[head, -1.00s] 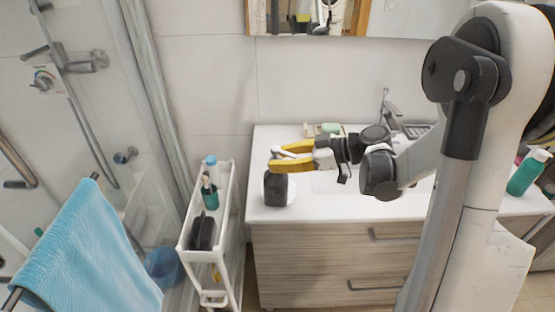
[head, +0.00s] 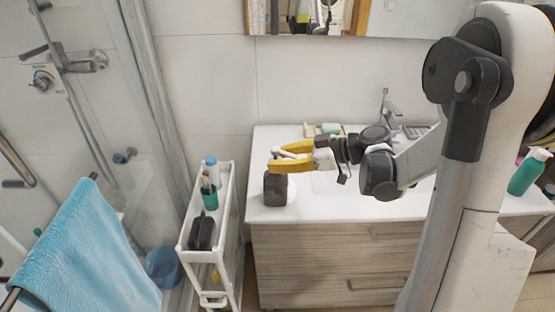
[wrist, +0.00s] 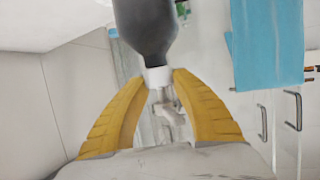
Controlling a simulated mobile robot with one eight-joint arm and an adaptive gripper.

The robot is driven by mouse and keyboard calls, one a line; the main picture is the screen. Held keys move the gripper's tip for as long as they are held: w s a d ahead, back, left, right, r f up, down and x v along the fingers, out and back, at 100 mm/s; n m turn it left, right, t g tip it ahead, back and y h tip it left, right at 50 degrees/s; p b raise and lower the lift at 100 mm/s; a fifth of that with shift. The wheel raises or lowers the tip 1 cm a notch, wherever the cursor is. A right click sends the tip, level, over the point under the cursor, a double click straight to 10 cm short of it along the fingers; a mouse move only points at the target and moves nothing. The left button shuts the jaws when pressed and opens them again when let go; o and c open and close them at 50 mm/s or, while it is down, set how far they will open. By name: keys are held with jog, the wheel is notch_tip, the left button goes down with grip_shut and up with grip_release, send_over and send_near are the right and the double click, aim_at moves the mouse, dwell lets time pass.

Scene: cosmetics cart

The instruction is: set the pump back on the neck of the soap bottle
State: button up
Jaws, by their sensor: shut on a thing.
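The soap bottle (head: 275,189), dark grey, stands upright on the white counter near its left front corner. My gripper (head: 273,160) is level with the bottle's top, its yellow fingers reaching in from the right. In the wrist view my gripper (wrist: 158,78) is shut on the white pump (wrist: 158,76), gripping its collar between the fingertips. The dark bottle (wrist: 145,25) shows directly beyond the collar, in line with it. The pump looks close to or touching the neck; I cannot tell whether it is seated. In the head view the fingers largely hide the pump.
Green soap (head: 330,128) lies behind my gripper. A blue towel (head: 85,250) hangs at the left. The counter front near the bottle is clear.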

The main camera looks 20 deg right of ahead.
jog(key=shift+f+b, duration=0.85)
dwell(0.6)
jog(key=o, duration=1.1)
jog(key=v, duration=1.2)
